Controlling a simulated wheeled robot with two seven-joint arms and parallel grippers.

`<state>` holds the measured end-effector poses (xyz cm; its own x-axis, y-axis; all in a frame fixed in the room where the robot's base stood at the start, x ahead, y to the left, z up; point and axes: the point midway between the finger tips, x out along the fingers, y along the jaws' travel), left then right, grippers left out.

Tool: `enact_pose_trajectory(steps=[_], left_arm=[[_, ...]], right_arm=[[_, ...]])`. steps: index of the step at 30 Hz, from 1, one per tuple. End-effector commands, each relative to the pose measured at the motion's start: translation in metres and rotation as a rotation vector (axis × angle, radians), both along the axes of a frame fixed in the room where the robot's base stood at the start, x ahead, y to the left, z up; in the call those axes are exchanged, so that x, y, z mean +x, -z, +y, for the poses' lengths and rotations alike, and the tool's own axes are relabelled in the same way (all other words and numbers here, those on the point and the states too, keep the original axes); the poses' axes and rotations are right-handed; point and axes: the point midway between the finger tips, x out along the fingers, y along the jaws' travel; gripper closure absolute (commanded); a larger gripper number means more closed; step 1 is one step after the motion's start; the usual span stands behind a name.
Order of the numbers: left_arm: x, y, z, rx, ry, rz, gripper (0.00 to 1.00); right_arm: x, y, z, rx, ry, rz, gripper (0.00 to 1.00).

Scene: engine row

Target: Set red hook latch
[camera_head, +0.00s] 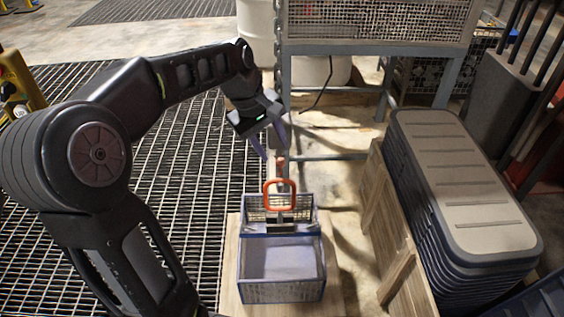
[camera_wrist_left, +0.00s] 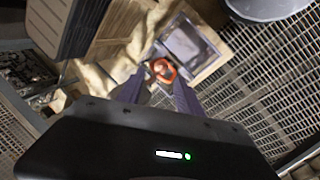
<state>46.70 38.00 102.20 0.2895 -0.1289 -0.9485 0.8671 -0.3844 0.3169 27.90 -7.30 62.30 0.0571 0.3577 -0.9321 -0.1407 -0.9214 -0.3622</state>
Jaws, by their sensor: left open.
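An orange-red ring-shaped handle (camera_head: 280,182) stands up above a grey-blue basket (camera_head: 281,291). A small red piece (camera_head: 281,163) hangs just above the ring at the foot of a dark chain (camera_head: 279,62); I cannot tell whether they touch. My left gripper (camera_head: 273,154) is open and empty, its purple fingers pointing down beside the chain's lower end. In the left wrist view the orange-red ring (camera_wrist_left: 162,71) shows beyond the gap between the fingertips (camera_wrist_left: 159,85), and the basket (camera_wrist_left: 190,43) lies past it. The latch detail is too small to tell.
The basket stands on a wooden pallet (camera_head: 231,285). A wooden crate side (camera_head: 388,230) and a stack of grey-lidded bins (camera_head: 465,190) stand to the right. A metal frame with mesh (camera_head: 375,25) is behind. Grating floor (camera_head: 190,190) lies open to the left.

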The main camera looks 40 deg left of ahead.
Motion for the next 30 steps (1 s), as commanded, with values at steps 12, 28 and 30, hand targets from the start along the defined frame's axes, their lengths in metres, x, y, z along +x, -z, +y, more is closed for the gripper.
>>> enact_pose_trajectory(steps=[12, 28, 30], left_arm=[[0.014, 0.048, -0.007, -0.001, 0.002, 0.004, 0.58], [0.022, 0.073, -0.010, 0.000, 0.001, 0.000, 0.58], [0.022, 0.073, -0.010, 0.000, 0.001, 0.000, 0.64]], right_arm=[[0.000, -0.004, 0.000, 0.000, 0.000, 0.000, 0.69], [0.000, -0.006, 0.000, 0.000, 0.000, 0.000, 0.69], [0.000, -0.006, 0.000, 0.000, 0.000, 0.000, 0.69]])
